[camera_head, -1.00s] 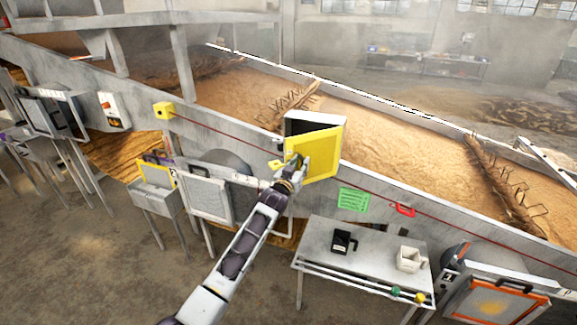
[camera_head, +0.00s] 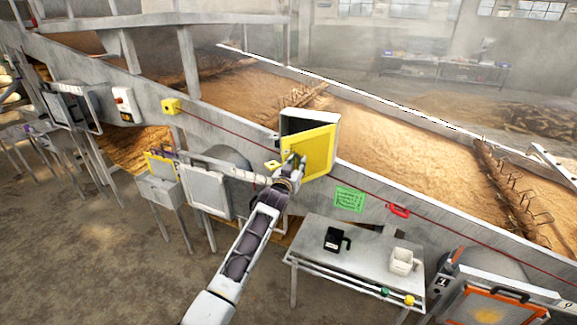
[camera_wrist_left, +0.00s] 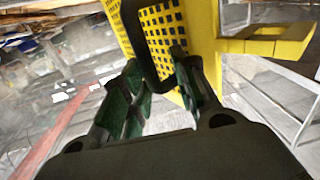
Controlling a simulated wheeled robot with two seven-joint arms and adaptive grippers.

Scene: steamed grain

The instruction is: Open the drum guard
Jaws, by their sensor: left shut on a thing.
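The drum guard (camera_head: 317,150) is a yellow panel on a grey box (camera_head: 329,120) at the trough wall. It stands swung out at its left side, with a dark gap behind it. In the left wrist view, the guard (camera_wrist_left: 199,30) is yellow and perforated, with a black bar handle (camera_wrist_left: 133,35). My left gripper (camera_head: 293,161) is at the guard's front left part. In the wrist view its green-padded fingers (camera_wrist_left: 160,80) are closed around the handle, whose lower end they partly hide. My right gripper is not in view.
A red cord runs along the trough wall beside a green notice (camera_head: 349,198). A metal table (camera_head: 369,245) with a black jug (camera_head: 333,239) and a white jug (camera_head: 401,261) stands below right. A grey panel (camera_head: 207,193) is left of my arm.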

